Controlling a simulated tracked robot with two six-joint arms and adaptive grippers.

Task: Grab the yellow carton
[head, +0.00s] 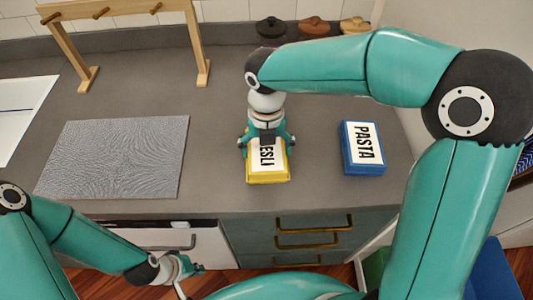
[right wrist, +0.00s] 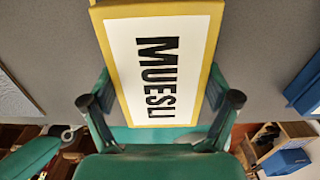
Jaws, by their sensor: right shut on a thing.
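The yellow carton (head: 268,173) has a white label and lies flat at the front of the grey counter, or very close above it. Its label reads MUESLI in the right wrist view (right wrist: 158,65). My right gripper (head: 267,143) reaches down over the carton from above, one finger on each long side, and is shut on it. The gripper hides the carton's far part in the head view. My left gripper (head: 184,272) is low in front of the counter, away from the carton; its fingers are too small to read.
A blue PASTA box (head: 363,148) lies to the right of the carton. A grey textured mat (head: 115,158) lies to the left. A wooden rack with pegs (head: 125,14) and several lidded jars (head: 313,27) stand at the back.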

